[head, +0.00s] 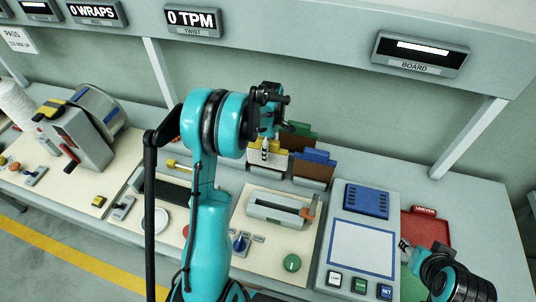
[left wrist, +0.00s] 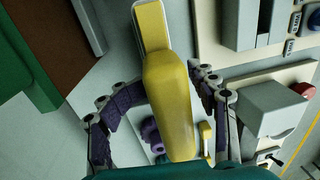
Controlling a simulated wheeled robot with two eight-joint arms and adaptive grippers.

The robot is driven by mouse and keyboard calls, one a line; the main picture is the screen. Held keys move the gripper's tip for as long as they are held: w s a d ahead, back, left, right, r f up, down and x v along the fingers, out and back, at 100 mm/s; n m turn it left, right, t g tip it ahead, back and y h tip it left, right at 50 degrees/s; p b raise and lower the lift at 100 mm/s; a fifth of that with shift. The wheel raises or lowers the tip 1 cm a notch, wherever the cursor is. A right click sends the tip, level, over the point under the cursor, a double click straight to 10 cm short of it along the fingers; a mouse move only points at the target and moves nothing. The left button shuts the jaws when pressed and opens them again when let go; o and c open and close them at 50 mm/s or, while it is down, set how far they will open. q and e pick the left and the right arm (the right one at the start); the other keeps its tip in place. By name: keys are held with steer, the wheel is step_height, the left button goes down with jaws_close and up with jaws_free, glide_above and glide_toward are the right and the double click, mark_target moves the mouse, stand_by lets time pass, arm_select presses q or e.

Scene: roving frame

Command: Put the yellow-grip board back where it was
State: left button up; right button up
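The yellow-grip board (head: 279,161) is at the rack at the back middle of the bench, below my left gripper (head: 266,147). In the left wrist view its yellow grip (left wrist: 168,95) lies between the fingers of my left gripper (left wrist: 166,78).
A blue-grip board (head: 317,157) stands just right of the yellow one, and a green-grip board (head: 299,129) stands behind. A panel with a white square (head: 361,249) and a red tray (head: 427,225) lie right. A grey clamp fixture (head: 277,208) sits in front.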

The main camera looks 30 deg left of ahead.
arm_select(q)
steer(key=r, duration=0.6)
steer(key=r+p, duration=0.1)
steer(key=r, duration=0.2)
steer(key=shift+w+r, duration=0.1)
steer(key=shift+w, duration=0.3)
steer(key=s+d+r+m+t, duration=0.2)
steer(key=s+d+r+m, duration=0.2)
steer(key=d+r+m, duration=0.15)
steer(key=s+d+r+m+t, duration=0.1)
steer(key=s+d+m+t, duration=0.2)
steer(key=s+d+m, duration=0.2)
steer(key=s+d+r+m+t, duration=0.1)
steer(key=s+d+m+t, duration=0.2)
steer(key=s+m, duration=0.7)
steer(key=shift+s+d, duration=0.55)
steer(key=shift+d, duration=0.4)
step_height(320, 180, down, 13)
steer(key=b, duration=1.2)
steer(key=shift+b, duration=0.4)
